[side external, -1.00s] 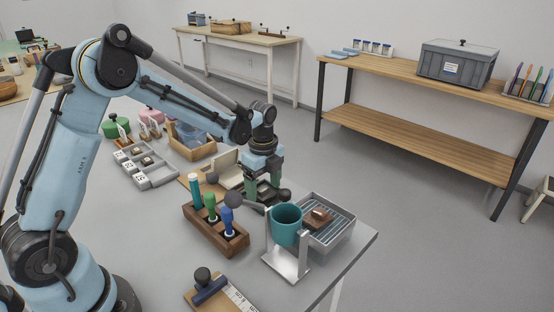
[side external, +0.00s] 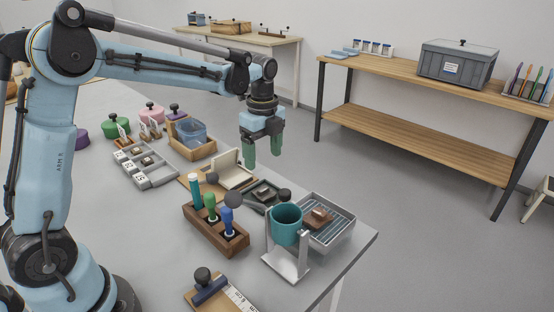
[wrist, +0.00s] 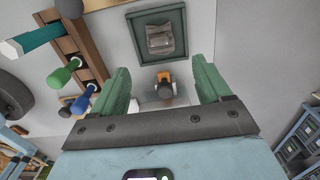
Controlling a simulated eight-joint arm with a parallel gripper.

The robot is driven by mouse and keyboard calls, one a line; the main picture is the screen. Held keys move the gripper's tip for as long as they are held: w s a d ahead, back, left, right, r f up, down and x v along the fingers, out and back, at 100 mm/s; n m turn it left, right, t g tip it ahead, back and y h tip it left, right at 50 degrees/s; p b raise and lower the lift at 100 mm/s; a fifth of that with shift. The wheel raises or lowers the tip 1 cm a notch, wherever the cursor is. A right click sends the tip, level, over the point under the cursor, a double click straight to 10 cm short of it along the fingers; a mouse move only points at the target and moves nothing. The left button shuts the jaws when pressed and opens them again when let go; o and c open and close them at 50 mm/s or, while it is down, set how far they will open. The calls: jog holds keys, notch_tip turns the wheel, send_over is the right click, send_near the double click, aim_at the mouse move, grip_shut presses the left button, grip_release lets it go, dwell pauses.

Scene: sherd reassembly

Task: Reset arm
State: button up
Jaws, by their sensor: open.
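My gripper (side external: 263,150) is raised above the work table, with its two green fingers apart and nothing between them. In the wrist view the open fingers (wrist: 162,90) show spread, with a dark square tray (wrist: 178,58) beyond them on the table. A grey-brown sherd (wrist: 160,40) lies in that tray. The same tray (side external: 253,204) shows below my gripper in the side view, with the small sherd (side external: 264,193) in it.
A wooden rack (side external: 217,232) holds tools with teal, green and blue handles. A teal cup (side external: 286,225) hangs in a metal stand beside a grey draining tray (side external: 343,233) holding a brown piece.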

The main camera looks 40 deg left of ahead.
notch_tip(320, 180, down, 10)
jog(key=shift+a, duration=0.1)
jog(key=r, duration=0.4)
jog(key=shift+s+d+r, duration=0.1)
jog(key=shift+d+r, duration=0.1)
jog(key=shift+r, duration=0.15)
jog(key=s+d+r, duration=0.5)
jog(key=d+r, duration=0.2)
jog(key=d, duration=0.3)
send_near(264, 189)
jog(key=s+r, duration=0.4)
jog(key=w+a+f, duration=0.1)
jog(key=a+f, duration=0.1)
jog(key=a, duration=0.1)
jog(key=a+f, duration=0.2)
jog(key=a, duration=0.1)
jog(key=w+a+f, duration=0.1)
jog(key=a+f, duration=0.2)
jog(key=a, duration=0.1)
jog(key=shift+w+a+f, duration=0.1)
jog(key=shift+w, duration=0.25)
jog(key=shift+f, duration=0.85)
